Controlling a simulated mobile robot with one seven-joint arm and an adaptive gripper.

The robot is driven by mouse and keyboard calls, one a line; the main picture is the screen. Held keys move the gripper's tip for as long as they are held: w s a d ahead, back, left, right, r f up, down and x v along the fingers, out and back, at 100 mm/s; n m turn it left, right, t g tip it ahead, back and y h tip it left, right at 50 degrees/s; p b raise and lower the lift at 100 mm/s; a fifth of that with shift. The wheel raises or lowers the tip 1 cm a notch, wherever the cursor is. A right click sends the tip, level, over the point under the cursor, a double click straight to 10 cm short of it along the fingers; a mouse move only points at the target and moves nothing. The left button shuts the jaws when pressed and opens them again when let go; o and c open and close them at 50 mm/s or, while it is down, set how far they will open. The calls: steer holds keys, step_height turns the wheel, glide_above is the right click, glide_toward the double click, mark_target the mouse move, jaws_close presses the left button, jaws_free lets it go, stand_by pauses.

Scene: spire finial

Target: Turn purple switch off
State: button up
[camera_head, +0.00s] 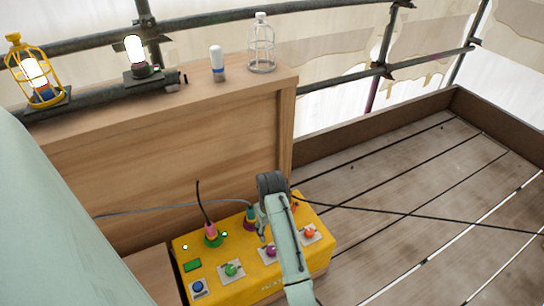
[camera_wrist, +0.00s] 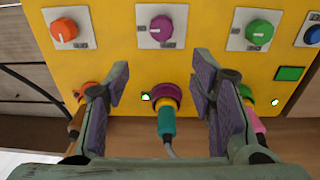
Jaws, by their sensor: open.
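The purple switch (camera_head: 271,250) is a round knob on a white square plate on the yellow box (camera_head: 208,268). It also shows in the wrist view (camera_wrist: 161,27), at top centre, with its white mark pointing left. My gripper (camera_wrist: 162,78) is open and empty, its two fingers on either side of a purple socket (camera_wrist: 165,96) holding a teal plug (camera_wrist: 166,122). The knob lies beyond the fingertips, between their lines, with no visible contact. A small green light (camera_wrist: 145,97) glows beside the purple socket. In the head view my gripper (camera_head: 262,232) is over the box, partly hidden by my arm.
An orange knob (camera_wrist: 64,30), a green knob (camera_wrist: 259,32) and a blue button (camera_wrist: 313,36) share the panel. Plugged cables rise near the fingers.

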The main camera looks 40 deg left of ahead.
mark_target(272, 249)
steer(key=f, duration=0.7)
steer(key=d+f, duration=0.1)
steer(key=f, duration=0.3)
steer(key=shift+s+f, duration=0.3)
steer(key=shift+c, duration=0.2)
steer(key=c, duration=1.1)
